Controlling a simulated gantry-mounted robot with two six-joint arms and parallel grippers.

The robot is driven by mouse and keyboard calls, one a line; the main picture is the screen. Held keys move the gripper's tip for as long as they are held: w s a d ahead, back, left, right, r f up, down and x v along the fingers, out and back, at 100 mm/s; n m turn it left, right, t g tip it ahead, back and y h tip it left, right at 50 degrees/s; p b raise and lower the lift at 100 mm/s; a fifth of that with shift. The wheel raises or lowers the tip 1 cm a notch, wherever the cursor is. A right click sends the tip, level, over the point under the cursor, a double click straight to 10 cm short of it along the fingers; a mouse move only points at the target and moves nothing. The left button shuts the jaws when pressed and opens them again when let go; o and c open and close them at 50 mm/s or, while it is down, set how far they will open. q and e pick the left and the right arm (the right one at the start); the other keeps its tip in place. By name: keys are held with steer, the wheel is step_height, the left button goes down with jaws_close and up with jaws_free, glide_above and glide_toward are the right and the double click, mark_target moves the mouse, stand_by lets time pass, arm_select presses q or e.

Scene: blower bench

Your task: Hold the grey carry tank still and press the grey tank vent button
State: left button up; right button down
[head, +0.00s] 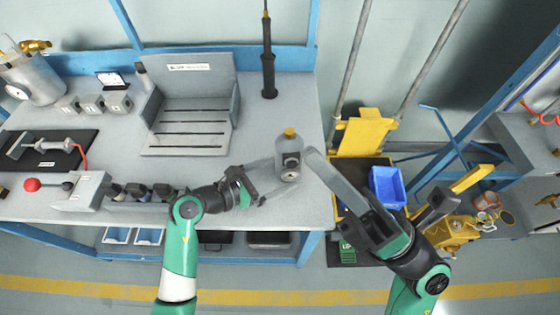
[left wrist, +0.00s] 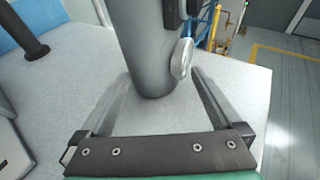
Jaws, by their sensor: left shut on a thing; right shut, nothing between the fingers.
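The grey carry tank (head: 288,148) stands upright on the bench near its right front edge. It has a yellow-orange top (head: 290,133) and a round pale dial-like disc (head: 291,161) on its side; I cannot tell which part is the vent button. My left gripper (head: 284,169) is shut on the tank from the left. In the left wrist view the tank's lower body (left wrist: 152,60) sits between the fingers, and the disc (left wrist: 182,58) faces right; its top is out of frame. My right gripper (head: 311,153) is shut and empty, its tip close to the tank's right side.
A grey slotted fixture (head: 188,138) stands behind on the bench, with a dark upright rod tool (head: 268,75) to its right. A yellow cart with a blue bin (head: 387,187) stands beyond the bench's right edge.

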mark_target(292, 164)
arm_select(q)
steer(key=shift+r, duration=0.1)
arm_select(e)
step_height(292, 164, down, 20)
steer(key=m+t+h, duration=0.1)
steer(key=m+h, duration=0.4)
steer(key=h, duration=0.2)
steer(key=w, duration=0.9)
steer(key=shift+w+a+y, duration=0.3)
steer(key=shift+a, duration=0.1)
stand_by(0.5)
steer(key=shift+w, duration=0.5)
steer(key=shift+s, duration=0.6)
